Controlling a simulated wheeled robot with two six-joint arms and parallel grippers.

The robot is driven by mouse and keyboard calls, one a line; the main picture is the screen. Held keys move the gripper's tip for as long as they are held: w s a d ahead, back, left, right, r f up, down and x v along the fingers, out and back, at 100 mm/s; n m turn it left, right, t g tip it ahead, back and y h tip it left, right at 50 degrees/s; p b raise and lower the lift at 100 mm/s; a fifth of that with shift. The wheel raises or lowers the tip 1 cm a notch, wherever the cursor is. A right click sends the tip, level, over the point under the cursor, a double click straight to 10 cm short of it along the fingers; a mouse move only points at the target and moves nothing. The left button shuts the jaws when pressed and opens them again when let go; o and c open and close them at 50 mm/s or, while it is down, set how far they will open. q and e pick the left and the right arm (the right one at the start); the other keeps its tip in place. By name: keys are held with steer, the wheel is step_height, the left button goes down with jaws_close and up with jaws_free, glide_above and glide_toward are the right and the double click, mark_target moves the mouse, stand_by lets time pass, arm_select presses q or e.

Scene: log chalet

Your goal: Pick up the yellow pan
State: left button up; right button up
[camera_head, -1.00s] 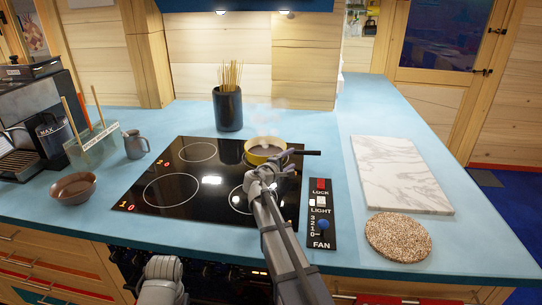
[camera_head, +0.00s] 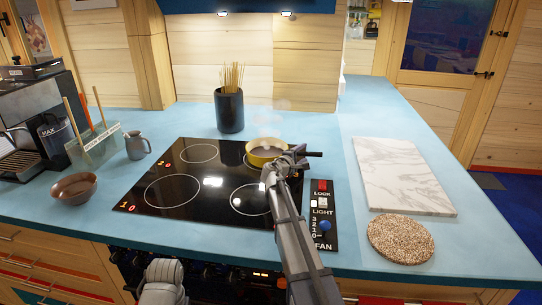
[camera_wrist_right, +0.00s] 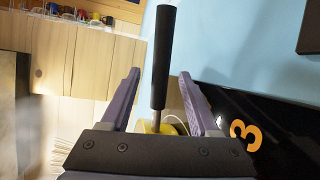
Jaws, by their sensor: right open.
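The yellow pan (camera_head: 262,157) sits on the back right burner of the black cooktop, with faint steam above it. Its black handle (camera_wrist_right: 165,60) points right in the head view. My right gripper (camera_head: 292,158) is at the pan's right side, by the handle. In the right wrist view the handle runs between the two open fingers (camera_wrist_right: 160,95), apart from both, with a bit of the yellow pan (camera_wrist_right: 158,127) behind the gripper's front edge. My left arm (camera_head: 163,280) shows at the bottom; its fingers cannot be made out.
The cooktop (camera_head: 190,187) has a fan control panel (camera_head: 322,225) to its right. A dark utensil pot (camera_head: 229,110) stands behind it. A marble board (camera_head: 400,175) and a round speckled trivet (camera_head: 400,238) lie at right. A jug (camera_head: 137,145) and brown bowl (camera_head: 73,187) are at left.

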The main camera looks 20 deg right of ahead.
steer(key=shift+s, duration=0.1)
jaws_close()
stand_by(0.3)
stand_by(0.9)
